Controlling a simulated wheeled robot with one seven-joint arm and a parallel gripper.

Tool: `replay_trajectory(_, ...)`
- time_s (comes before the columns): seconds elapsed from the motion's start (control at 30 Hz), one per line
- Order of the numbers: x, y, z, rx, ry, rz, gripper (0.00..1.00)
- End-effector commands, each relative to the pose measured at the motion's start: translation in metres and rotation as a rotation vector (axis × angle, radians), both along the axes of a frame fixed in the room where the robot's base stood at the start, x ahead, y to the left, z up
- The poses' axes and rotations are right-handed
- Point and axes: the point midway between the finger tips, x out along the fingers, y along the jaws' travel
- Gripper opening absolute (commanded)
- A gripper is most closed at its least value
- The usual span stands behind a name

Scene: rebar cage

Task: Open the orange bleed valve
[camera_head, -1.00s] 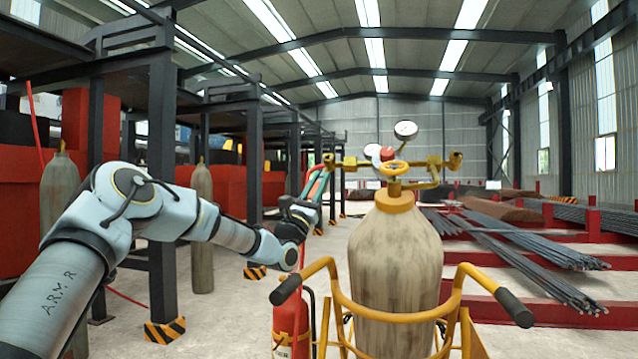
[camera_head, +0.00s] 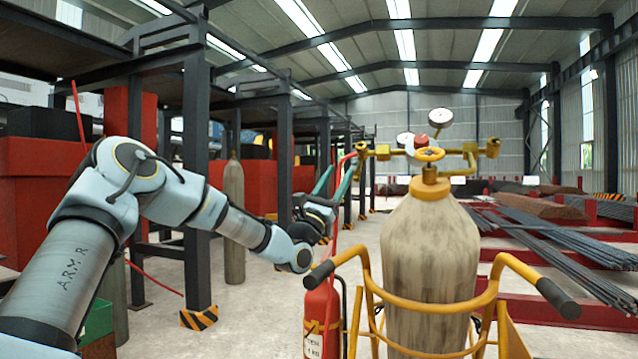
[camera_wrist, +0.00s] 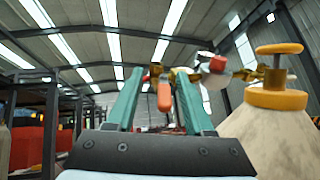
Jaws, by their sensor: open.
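The orange bleed valve lever (camera_wrist: 164,95) hangs down below the brass manifold in the wrist view. It appears between my two teal fingers, with space on both sides; its distance from them is hard to tell. My gripper (camera_head: 338,174) is open and empty, just left of the manifold's left end in the head view; it also shows in the wrist view (camera_wrist: 158,75). The manifold (camera_head: 462,152) carries round gauges and a yellow handwheel (camera_head: 430,155). It sits on top of a worn beige gas cylinder (camera_head: 428,265). I cannot make out the lever clearly in the head view.
A yellow cart frame (camera_head: 440,318) with black grips surrounds the cylinder. A red fire extinguisher (camera_head: 321,325) stands at its left, below my gripper. Dark steel posts (camera_head: 197,190) stand at left. Rebar bundles (camera_head: 560,240) lie on red racks at right.

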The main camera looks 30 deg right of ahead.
Motion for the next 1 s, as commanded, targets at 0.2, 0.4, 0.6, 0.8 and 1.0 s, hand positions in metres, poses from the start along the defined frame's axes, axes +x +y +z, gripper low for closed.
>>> replay_trajectory(0.2, -0.015, 0.045, -0.002, 0.003, 0.001, 0.001, 0.53)
replay_trajectory(0.4, -0.023, 0.068, -0.001, 0.002, 0.001, 0.000, 0.53)
replay_trajectory(0.6, -0.026, 0.074, -0.001, 0.000, 0.002, -0.001, 0.53)
replay_trajectory(0.8, -0.026, 0.074, -0.001, 0.000, 0.002, -0.001, 0.51)
replay_trajectory(1.0, -0.040, 0.069, 0.016, 0.029, -0.093, -0.026, 0.29)
